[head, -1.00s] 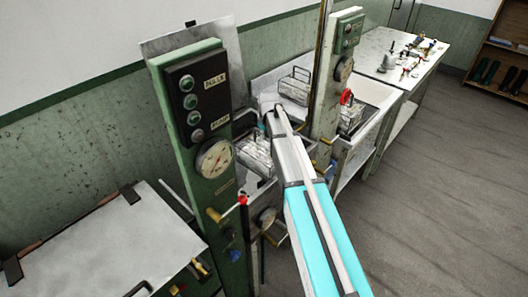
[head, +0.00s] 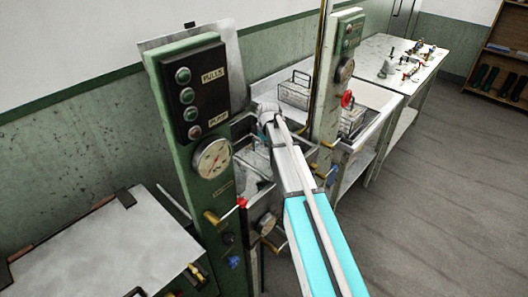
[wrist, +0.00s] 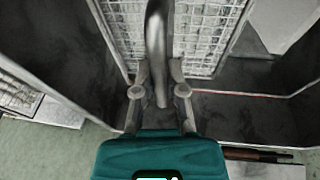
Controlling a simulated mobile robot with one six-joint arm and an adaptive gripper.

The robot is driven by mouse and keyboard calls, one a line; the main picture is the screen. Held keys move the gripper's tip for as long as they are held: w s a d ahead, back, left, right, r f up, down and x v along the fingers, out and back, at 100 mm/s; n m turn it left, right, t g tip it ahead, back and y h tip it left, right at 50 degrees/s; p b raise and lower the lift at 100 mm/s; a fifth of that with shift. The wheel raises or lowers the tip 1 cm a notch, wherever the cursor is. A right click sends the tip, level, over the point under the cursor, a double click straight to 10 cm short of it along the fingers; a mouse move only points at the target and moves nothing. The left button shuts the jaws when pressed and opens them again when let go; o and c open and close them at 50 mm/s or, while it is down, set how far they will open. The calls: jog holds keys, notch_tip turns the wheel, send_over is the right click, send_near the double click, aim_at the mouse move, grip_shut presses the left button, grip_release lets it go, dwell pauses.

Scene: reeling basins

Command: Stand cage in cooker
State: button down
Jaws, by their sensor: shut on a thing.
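My gripper (wrist: 160,92) is shut on the curved metal handle (wrist: 158,45) of a wire-mesh cage (wrist: 205,38) in the wrist view. The mesh shows on both sides of the handle, below my fingers. Dark metal walls stand to the left and right of the cage; I cannot tell whether its bottom touches anything. The held cage is not clearly visible there. I cannot tell for sure which basin is the cooker.
The green control panel (head: 208,120) with a gauge stands close on the left. A second panel (head: 338,65) stands right of my arm. Two other cages sit beyond, one at the back (head: 294,92) and one on the right (head: 352,120). A light bench (head: 105,245) fills the lower left.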

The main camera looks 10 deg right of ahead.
aim_at(263, 155)
jog(key=shift+f+b, duration=1.65)
jog(key=shift+f, duration=0.35)
jog(key=c, duration=0.7)
grip_release()
jog(key=shift+r, duration=0.3)
jog(key=p+v, duration=1.1)
jog(key=v, duration=0.1)
jog(key=shift+p, duration=0.35)
jog(key=shift+f, duration=0.1)
jog(key=s+m+g, duration=0.1)
jog(key=s+m, duration=0.1)
jog(key=s, duration=0.7)
jog(key=s+a+m+g, duration=0.1)
jog(key=s+m, duration=0.2)
jog(key=s, duration=0.6)
jog(key=s+a+m+g, duration=0.1)
jog(key=s+m, duration=0.1)
jog(key=s, duration=0.7)
jog(key=shift+f, duration=0.35)
jog(key=shift+w, duration=0.1)
